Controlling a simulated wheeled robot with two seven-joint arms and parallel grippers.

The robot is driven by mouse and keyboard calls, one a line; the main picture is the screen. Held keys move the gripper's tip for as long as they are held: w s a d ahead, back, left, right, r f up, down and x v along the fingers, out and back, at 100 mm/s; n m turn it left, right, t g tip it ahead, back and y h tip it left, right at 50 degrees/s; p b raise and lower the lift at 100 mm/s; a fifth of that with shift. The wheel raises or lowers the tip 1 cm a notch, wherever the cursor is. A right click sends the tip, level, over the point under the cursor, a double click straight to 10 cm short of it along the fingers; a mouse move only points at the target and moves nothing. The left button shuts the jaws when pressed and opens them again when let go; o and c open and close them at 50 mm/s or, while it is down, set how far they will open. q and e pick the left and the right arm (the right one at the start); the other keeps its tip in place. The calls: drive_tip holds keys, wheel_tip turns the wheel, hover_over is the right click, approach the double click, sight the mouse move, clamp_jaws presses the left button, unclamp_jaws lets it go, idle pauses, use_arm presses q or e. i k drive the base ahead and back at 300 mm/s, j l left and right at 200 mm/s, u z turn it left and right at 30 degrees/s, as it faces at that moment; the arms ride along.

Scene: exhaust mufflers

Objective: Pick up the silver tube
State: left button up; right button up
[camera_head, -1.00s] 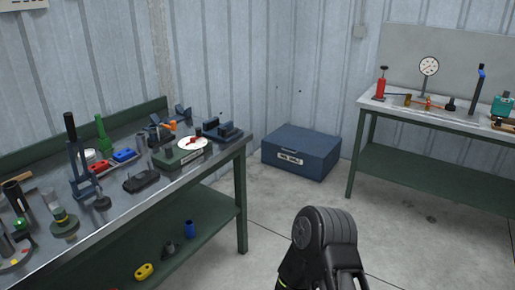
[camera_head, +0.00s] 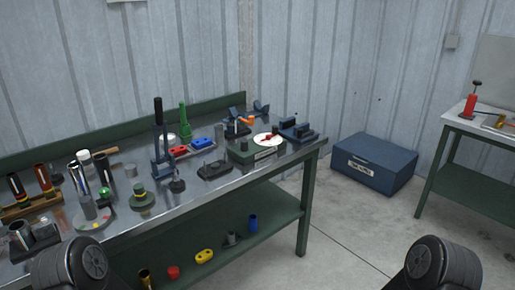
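Several silver or grey tubes stand at the left end of the left workbench (camera_head: 235,163). One bright silver tube (camera_head: 85,158) stands upright near the back. Another metal tube (camera_head: 20,232) is in a dark block at the front left. I cannot tell which of them is the task's silver tube. My two dark arm links show at the bottom left and bottom right. Neither gripper's fingers are in view.
A wooden rack (camera_head: 32,204) with dark tubes is at far left. A blue press (camera_head: 161,150), a green bottle-shaped item (camera_head: 184,120) and a white dial (camera_head: 266,140) stand further right. A lower shelf (camera_head: 270,212) holds small parts. A blue chest (camera_head: 375,165) sits on open floor.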

sight(219, 128)
drive_tip(key=i+l, duration=0.75)
drive_tip(key=l+u, duration=0.05)
